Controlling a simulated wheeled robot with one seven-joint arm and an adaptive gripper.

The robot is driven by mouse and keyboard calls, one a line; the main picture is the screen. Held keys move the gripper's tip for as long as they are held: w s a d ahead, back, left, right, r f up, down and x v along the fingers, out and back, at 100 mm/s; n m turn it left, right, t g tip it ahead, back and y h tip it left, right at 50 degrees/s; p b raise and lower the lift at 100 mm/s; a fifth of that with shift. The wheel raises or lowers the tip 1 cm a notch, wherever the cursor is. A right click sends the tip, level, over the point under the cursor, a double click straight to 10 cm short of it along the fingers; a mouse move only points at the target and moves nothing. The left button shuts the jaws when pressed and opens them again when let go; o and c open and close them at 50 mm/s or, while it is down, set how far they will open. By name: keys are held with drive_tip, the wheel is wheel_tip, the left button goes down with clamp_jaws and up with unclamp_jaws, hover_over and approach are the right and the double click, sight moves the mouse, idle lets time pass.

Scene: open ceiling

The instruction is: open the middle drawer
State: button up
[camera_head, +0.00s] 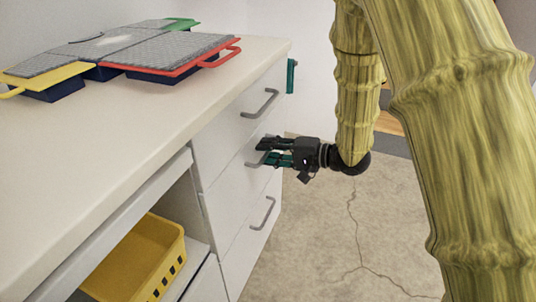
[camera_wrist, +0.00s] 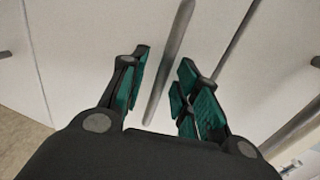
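The white cabinet has a stack of three drawers, each with a grey bar handle. The middle drawer (camera_head: 222,188) looks shut, flush with the fronts above and below. Its handle (camera_head: 250,164) is partly hidden by my fingers. My gripper (camera_head: 265,152) is at this handle, reaching in from the right. In the wrist view my gripper (camera_wrist: 164,85) is open, and the handle (camera_wrist: 172,58) runs between the two green-padded fingers. Gaps show on both sides of the handle, so the fingers do not appear to grip it.
The top drawer's handle (camera_head: 260,104) is above my gripper and the bottom drawer's handle (camera_head: 263,214) below. Lidded boxes (camera_head: 130,48) lie on the countertop (camera_head: 130,130). A yellow basket (camera_head: 140,262) sits in an open compartment at left. Floor (camera_head: 330,240) right of the drawers is clear.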

drive_tip(key=shift+w+a, duration=0.15)
drive_tip(key=shift+a, duration=0.15)
clamp_jaws()
drive_tip(key=shift+d, duration=0.1)
